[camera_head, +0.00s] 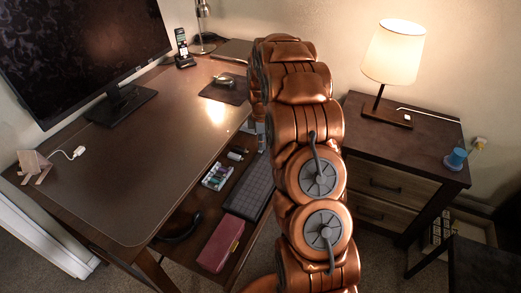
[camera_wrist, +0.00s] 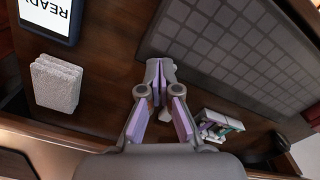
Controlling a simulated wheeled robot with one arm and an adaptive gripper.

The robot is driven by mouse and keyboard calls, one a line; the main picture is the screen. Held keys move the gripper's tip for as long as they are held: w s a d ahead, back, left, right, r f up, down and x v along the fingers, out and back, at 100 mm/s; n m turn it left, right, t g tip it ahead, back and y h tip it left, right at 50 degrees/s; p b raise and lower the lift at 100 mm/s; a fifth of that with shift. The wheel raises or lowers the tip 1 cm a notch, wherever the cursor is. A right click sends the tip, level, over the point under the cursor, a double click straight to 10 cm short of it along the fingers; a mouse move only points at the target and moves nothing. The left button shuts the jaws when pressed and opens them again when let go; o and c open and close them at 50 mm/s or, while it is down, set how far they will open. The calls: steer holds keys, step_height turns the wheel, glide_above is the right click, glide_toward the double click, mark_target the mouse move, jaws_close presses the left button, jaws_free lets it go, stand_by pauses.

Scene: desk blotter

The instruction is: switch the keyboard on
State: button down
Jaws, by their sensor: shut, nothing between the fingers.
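The keyboard (camera_head: 250,190) is a dark slab lying in the open drawer under the desk top. In the wrist view the keyboard (camera_wrist: 235,45) fills the upper right, with its grid of flat dark keys. My gripper (camera_wrist: 158,70) is shut with nothing in it, its purple-padded fingertips at the keyboard's near edge. I cannot tell whether they touch it. No power switch or lit indicator can be made out on the keyboard.
The drawer also holds a tray of batteries (camera_head: 217,176) and a maroon case (camera_head: 221,244). The wrist view shows a grey textured block (camera_wrist: 56,83) and a device reading "READY" (camera_wrist: 52,16). The desk top (camera_head: 150,150) overhangs the drawer's left. A nightstand (camera_head: 400,150) stands right of my arm.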

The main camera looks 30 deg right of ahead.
steer(key=shift+f, duration=0.15)
steer(key=shift+r+p, duration=0.5)
steer(key=shift+r, duration=3.05)
steer(key=s+a+r+m+p, duration=0.5)
steer(key=s+a+r+m, duration=0.1)
steer(key=s+a+r, duration=1.05)
steer(key=s+a+r+m+g+p, duration=0.1)
steer(key=s+a+r+m+p, duration=0.1)
steer(key=s, duration=0.8)
steer(key=s+a+r+m+p, duration=0.1)
steer(key=s+a+m, duration=0.3)
steer(key=s, duration=0.7)
steer(key=shift+s+a+r+g+p, duration=0.25)
steer(key=shift+a+r+g+p, duration=0.15)
steer(key=shift+a, duration=0.4)
